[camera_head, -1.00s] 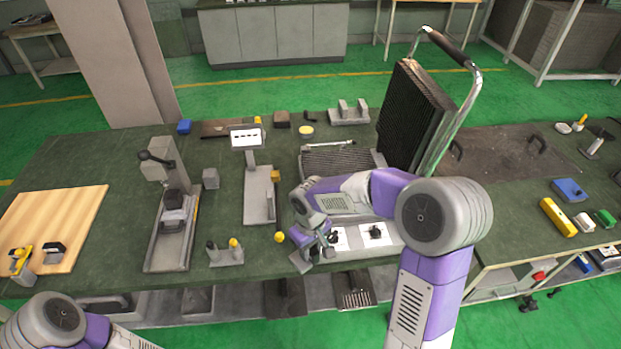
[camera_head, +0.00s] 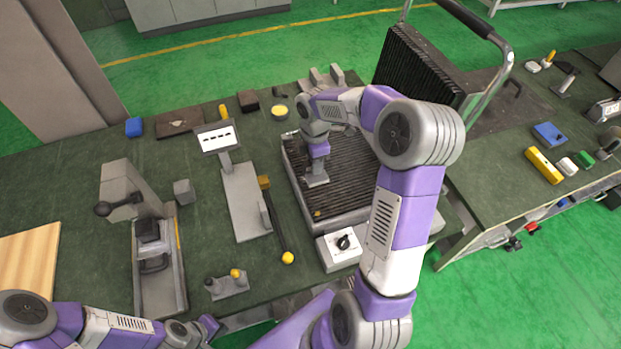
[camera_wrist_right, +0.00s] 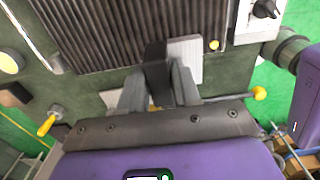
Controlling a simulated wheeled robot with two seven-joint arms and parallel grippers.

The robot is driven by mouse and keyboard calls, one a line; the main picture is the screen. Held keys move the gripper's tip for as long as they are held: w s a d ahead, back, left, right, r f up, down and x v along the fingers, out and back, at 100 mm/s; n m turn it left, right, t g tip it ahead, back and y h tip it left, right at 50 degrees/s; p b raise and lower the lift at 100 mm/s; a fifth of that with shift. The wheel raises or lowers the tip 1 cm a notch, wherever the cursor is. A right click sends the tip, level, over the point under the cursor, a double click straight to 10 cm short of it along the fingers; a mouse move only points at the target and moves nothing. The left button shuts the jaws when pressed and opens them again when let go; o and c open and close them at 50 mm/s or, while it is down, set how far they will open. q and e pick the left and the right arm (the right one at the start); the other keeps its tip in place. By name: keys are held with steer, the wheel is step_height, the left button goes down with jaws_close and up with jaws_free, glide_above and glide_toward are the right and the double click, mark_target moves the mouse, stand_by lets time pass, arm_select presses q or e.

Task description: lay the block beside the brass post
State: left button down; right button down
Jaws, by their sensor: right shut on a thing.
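The ribbed heating plate (camera_head: 345,180) lies under the raised lid. A small brass post (camera_head: 316,213) shows at its front left corner; in the right wrist view the post (camera_wrist_right: 213,44) is right of my fingers. My right gripper (camera_head: 317,158) points down over the plate's left part, shut on the block (camera_head: 317,180). In the right wrist view the block's dark part (camera_wrist_right: 157,66) is between the fingers, with a light grey flat part beside it. I cannot tell whether the block touches the plate. My left gripper (camera_head: 210,325) is low at the front; its fingers are unclear.
The open ribbed lid (camera_head: 415,75) with its bar handle rises behind the plate. A control box with a black knob (camera_head: 343,242) is in front. A yellow-knobbed lever (camera_head: 287,257) and a stand with a display (camera_head: 217,138) are to the left. A lever press (camera_head: 150,235) is further left.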

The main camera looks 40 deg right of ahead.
mark_target(314, 178)
step_height(314, 178, down, 3)
steer(key=shift+s+f, duration=0.1)
steer(key=shift+s, duration=0.05)
steer(key=shift+f+b, duration=0.45)
steer(key=shift+f, duration=1.7)
steer(key=shift+f, duration=0.15)
steer(key=c, duration=0.8)
jaws_free()
step_height(314, 178, up, 12)
steer(key=shift+r+p, duration=0.2)
steer(key=shift+p, duration=0.75)
